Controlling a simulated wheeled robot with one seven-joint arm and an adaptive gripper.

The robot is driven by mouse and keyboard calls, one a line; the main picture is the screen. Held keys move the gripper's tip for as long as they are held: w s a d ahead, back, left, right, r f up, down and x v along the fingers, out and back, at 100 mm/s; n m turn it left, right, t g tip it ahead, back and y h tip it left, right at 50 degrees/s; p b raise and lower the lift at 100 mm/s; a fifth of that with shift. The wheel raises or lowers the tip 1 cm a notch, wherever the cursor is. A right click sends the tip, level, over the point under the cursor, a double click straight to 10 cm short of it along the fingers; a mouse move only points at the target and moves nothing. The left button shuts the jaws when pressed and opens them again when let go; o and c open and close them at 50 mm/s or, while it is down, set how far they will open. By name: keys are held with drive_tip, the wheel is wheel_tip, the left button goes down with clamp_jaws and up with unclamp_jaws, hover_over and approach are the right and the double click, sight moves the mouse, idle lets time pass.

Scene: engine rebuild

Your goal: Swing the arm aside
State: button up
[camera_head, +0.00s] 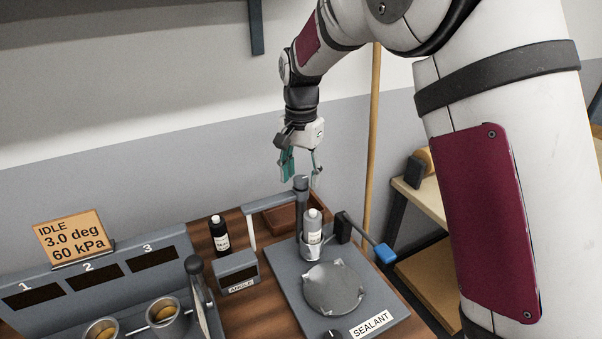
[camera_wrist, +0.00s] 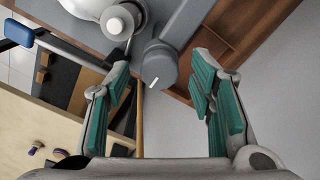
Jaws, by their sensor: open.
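My gripper (camera_head: 301,167) hangs from my white and dark-red arm above the back of the workbench, over the sealant station. Its teal-padded fingers are spread apart with nothing between them; in the wrist view the open fingers (camera_wrist: 164,100) frame the dark post top (camera_wrist: 159,62) beyond them. The sealant station (camera_head: 290,284) has a grey base, a round metal plate (camera_head: 334,288) and a post (camera_head: 302,205). A white bottle (camera_head: 313,228) stands in a holder beside the post; it also shows in the wrist view (camera_wrist: 118,22). A lever with a blue end (camera_head: 385,253) sticks out to the right.
A dark bottle (camera_head: 219,234) and the angle box (camera_head: 238,271) stand left of the station. A numbered panel (camera_head: 98,275), metal cups (camera_head: 167,318) and an "IDLE" sign (camera_head: 73,238) are farther left. A brown tray (camera_head: 284,219) lies behind. A pale table (camera_head: 425,196) stands right.

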wheel_tip(320, 180, up, 7)
drive_tip(key=shift+r, duration=0.25)
idle(0.3)
drive_tip(key=shift+d+r, duration=0.1)
drive_tip(key=s+d+r+n+t, duration=0.1)
drive_tip(key=s+d+r+n, duration=0.2)
drive_tip(key=s, duration=0.4)
drive_tip(key=s+d+r+t, duration=0.2)
drive_tip(key=s+d+r, duration=0.1)
drive_tip(key=s+d, duration=0.3)
drive_tip(key=s+d+r+n+t, duration=0.1)
drive_tip(key=s+d+r+n, duration=0.15)
drive_tip(key=s, duration=0.65)
drive_tip(key=s+d+f+n+t, duration=0.1)
drive_tip(key=s+d+f, duration=0.1)
drive_tip(key=s, duration=0.6)
drive_tip(key=shift+s+d+f+t, duration=0.3)
drive_tip(key=shift+s+d+f, duration=0.05)
drive_tip(key=shift+d, duration=0.35)
